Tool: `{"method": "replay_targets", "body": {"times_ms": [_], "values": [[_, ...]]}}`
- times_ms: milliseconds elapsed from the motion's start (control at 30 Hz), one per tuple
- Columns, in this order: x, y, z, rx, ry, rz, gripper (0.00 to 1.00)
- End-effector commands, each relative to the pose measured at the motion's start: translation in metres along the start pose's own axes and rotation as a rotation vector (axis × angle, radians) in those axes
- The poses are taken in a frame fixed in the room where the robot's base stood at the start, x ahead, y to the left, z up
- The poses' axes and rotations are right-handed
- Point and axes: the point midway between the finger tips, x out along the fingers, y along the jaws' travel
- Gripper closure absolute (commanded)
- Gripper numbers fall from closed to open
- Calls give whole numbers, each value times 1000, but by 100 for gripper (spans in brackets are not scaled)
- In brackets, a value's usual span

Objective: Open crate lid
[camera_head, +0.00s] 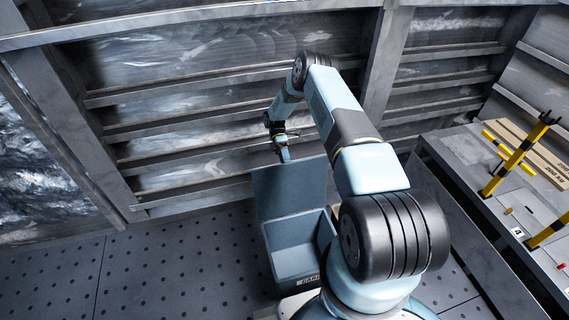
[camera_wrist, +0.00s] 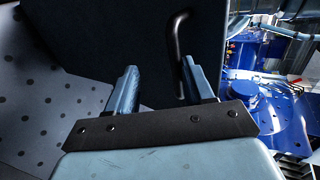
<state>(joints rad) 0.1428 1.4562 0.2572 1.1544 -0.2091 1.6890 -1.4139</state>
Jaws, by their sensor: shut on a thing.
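The blue-grey crate (camera_head: 327,232) stands on the floor beside my base, with part of a printed label showing on its near side. Its lid (camera_head: 290,190) stands up near vertical at the far left side, and the crate's inside shows empty. My gripper (camera_head: 283,155) is at the lid's top edge. In the wrist view the lid (camera_wrist: 100,35) is a dark panel with a black bar handle (camera_wrist: 176,45). The exact contact is partly hidden.
A ribbed metal wall (camera_head: 200,130) rises close behind the lid. A grey bench (camera_head: 480,200) at the right holds yellow-and-black posts (camera_head: 515,155) and wooden planks (camera_head: 535,150). The perforated floor (camera_head: 170,265) left of the crate is clear.

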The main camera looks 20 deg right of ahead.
Motion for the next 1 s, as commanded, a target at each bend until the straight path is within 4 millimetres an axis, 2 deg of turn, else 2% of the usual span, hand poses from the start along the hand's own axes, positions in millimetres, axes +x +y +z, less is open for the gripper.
{"method": "replay_targets", "body": {"times_ms": [167,333,467,933,1000], "values": [[0,0,3,3,-1,2,62],[-7,-12,2,3,0,3,62],[-14,-32,2,2,0,3,62],[6,-106,1,1,0,0,62],[16,-115,1,1,0,-2,62]]}}
